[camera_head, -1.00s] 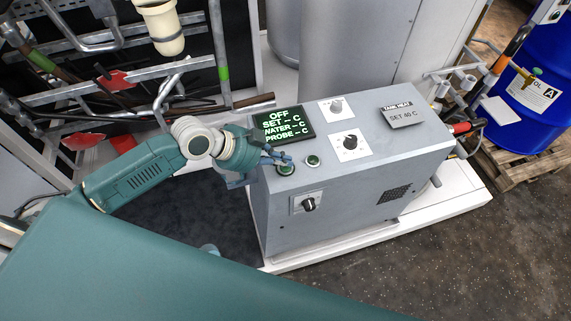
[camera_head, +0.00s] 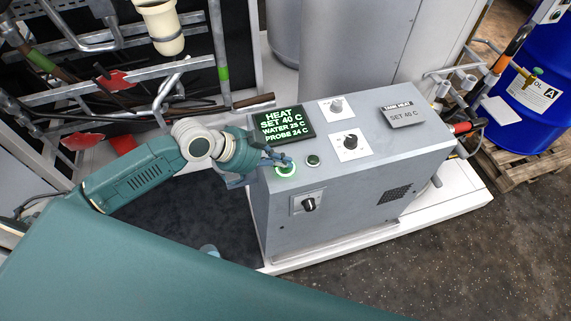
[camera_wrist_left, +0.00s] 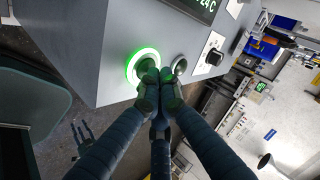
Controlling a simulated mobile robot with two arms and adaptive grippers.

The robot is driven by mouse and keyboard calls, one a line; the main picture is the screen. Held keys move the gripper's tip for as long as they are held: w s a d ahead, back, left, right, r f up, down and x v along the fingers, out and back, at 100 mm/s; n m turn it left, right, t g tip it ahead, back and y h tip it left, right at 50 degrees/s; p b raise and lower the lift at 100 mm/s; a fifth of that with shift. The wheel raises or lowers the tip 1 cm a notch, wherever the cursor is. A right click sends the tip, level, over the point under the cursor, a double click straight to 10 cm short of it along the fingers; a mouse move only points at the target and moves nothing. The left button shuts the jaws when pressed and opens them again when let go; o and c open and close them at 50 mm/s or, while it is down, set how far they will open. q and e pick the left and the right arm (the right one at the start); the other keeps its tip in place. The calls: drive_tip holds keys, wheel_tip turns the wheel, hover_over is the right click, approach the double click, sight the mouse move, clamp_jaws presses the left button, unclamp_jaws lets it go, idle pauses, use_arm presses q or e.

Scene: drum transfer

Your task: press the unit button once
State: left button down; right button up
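The grey heating unit (camera_head: 350,190) stands in the middle of the head view. Its button (camera_head: 286,169) has a green ring that is lit; the ring also shows bright in the left wrist view (camera_wrist_left: 133,62).
A second small round button (camera_head: 313,160) sits just right of the lit one. A rotary knob (camera_head: 308,204) is on the front. A blue drum (camera_head: 535,90) stands on a pallet at right.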

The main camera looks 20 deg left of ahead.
sight(283, 169)
use_arm(q)
drive_tip(key=shift+r+p, duration=0.35)
wheel_tip(283, 169, up, 6)
drive_tip(key=p, duration=0.5)
drive_tip(key=shift+r, duration=0.1)
drive_tip(key=shift+s, duration=0.1)
idle(0.7)
